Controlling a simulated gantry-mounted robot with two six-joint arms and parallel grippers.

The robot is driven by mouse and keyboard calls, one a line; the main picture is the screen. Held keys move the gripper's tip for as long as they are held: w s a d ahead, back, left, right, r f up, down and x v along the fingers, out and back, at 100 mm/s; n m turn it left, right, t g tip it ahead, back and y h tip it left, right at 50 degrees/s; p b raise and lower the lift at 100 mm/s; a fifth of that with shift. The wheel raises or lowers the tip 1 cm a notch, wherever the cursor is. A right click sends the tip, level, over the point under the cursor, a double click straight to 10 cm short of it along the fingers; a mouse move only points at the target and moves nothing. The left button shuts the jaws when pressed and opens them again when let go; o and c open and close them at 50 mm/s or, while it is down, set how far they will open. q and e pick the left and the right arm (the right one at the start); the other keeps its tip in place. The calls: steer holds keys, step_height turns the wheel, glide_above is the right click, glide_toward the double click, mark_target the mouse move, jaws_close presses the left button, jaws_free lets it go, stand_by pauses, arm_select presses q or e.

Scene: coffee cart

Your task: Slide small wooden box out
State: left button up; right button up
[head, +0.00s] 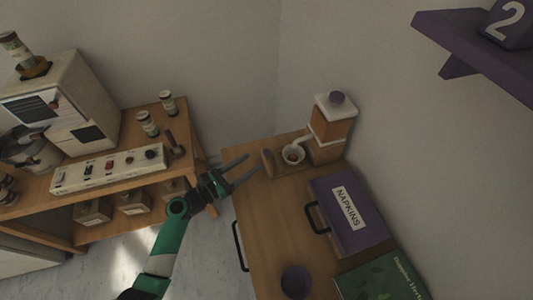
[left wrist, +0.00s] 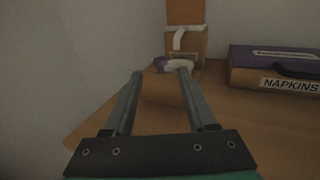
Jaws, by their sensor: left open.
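A small wooden piece (head: 268,162) stands on the wooden cart top at the back left, beside a white cup (head: 293,154). I cannot tell whether it is the small wooden box. My left gripper (head: 253,163) is open and empty, its fingers pointing toward this piece from the left. In the left wrist view, a tan wooden block (left wrist: 163,90) shows framed between the spread fingertips (left wrist: 160,75), with the white cup behind it. Contact cannot be told. My right gripper is not in view.
A wood and white grinder (head: 330,133) stands behind the cup. The purple napkins box (head: 345,214), a green book (head: 381,279) and a purple cup (head: 296,281) are on the cart. A wooden shelf at left holds a machine (head: 66,101), jars and lower boxes (head: 92,212).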

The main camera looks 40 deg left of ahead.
mark_target(266, 151)
arm_select(q)
steer(key=w, duration=0.2)
steer(key=w+b, duration=0.1)
steer(key=w, duration=0.4)
steer(key=shift+d+f, duration=0.1)
steer(key=shift+d, duration=0.25)
steer(key=shift+w+b, duration=0.3)
steer(key=shift+w, duration=0.15)
jaws_close()
stand_by(0.4)
